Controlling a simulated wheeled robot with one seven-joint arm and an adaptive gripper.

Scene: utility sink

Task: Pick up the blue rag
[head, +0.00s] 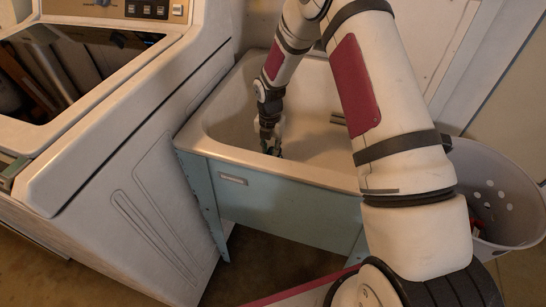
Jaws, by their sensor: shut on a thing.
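My gripper (272,150) is down inside the white utility sink (222,124), near its front left wall. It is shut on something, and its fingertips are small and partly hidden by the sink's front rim. A small dark bluish-green patch shows at the fingers, which fits the blue rag, but its shape cannot be made out. No other part of the rag shows in the sink.
A white washing machine (120,135) with a dark lid stands close on the left. The sink sits on a pale blue stand (285,208). A white perforated basket (505,185) is at the right. My own arm hides the sink's right side.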

